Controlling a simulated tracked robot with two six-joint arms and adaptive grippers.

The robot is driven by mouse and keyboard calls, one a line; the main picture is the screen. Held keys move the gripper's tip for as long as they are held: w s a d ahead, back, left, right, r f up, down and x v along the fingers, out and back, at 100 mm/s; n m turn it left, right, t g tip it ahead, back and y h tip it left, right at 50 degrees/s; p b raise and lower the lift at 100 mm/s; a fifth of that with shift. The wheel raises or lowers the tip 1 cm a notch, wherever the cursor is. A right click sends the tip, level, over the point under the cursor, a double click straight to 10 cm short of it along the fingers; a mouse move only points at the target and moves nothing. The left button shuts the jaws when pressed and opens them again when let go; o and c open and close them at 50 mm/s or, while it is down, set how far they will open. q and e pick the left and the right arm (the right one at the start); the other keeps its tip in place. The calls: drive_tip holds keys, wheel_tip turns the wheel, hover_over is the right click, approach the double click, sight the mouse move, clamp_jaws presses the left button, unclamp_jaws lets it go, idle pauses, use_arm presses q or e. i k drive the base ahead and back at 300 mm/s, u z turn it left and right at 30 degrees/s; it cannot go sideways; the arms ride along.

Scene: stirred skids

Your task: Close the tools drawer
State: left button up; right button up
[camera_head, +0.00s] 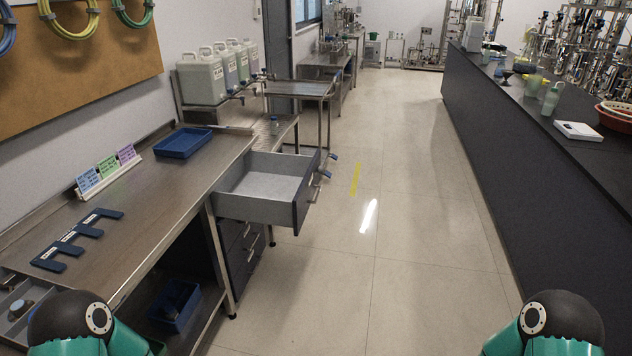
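A grey drawer (262,188) with a dark blue-grey front (306,191) is pulled out from under the left steel workbench. It is open toward the aisle, and its visible inside looks empty. Its handle (313,190) faces the aisle. More shut drawers (243,252) with handles sit below it. I cannot read a label that marks which one is the tools drawer. Only my two dark shoulder joints and green arm parts show, at the bottom left and bottom right corners. Neither gripper is in view.
The steel workbench (150,207) carries a blue tray (183,142), a dark blue holder (75,240) and coloured cards (108,171). A blue bin (175,306) sits on the shelf below. The aisle floor (420,240) is clear. A long dark counter (520,150) borders it on the right.

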sight(274, 188)
drive_tip(key=z, duration=0.05)
drive_tip(key=i, duration=0.7)
drive_tip(key=u, duration=0.2)
drive_tip(key=k, duration=0.9)
drive_tip(key=i, duration=2)
drive_tip(key=u, duration=0.6)
